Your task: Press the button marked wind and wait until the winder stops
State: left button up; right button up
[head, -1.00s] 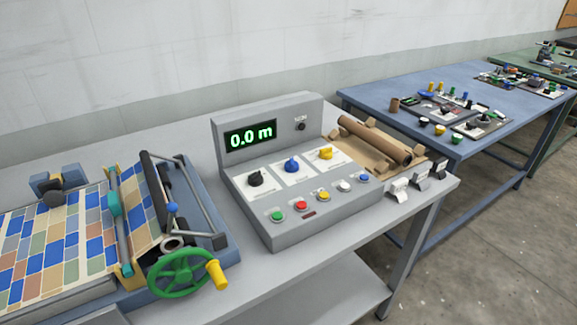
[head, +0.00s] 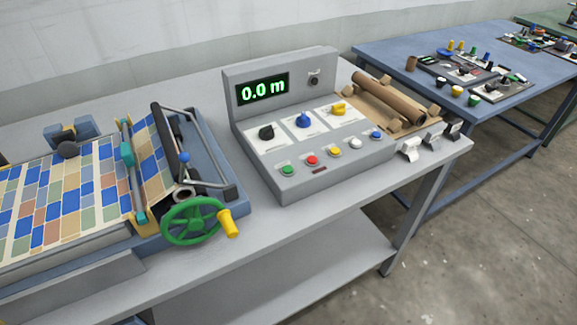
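A grey control console (head: 300,125) stands on the grey table. Its display (head: 263,89) reads 0.0 m in green. Black (head: 267,132), blue (head: 304,120) and yellow (head: 339,109) knobs sit on white plates on the sloped panel. Below them is a row of green (head: 288,170), red (head: 312,160), yellow (head: 334,152), white (head: 357,142) and blue (head: 376,134) buttons. Their labels are too small to read, so I cannot tell which is marked wind. The winder is at the left, with patterned sheet (head: 70,195) and a green handwheel (head: 192,222). Neither gripper is in view.
A brown cardboard roll (head: 388,97) lies on a brown board right of the console, with several small clip-like pieces (head: 410,148) at the table's right edge. A blue table (head: 440,50) with small parts stands behind. The floor at right is clear.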

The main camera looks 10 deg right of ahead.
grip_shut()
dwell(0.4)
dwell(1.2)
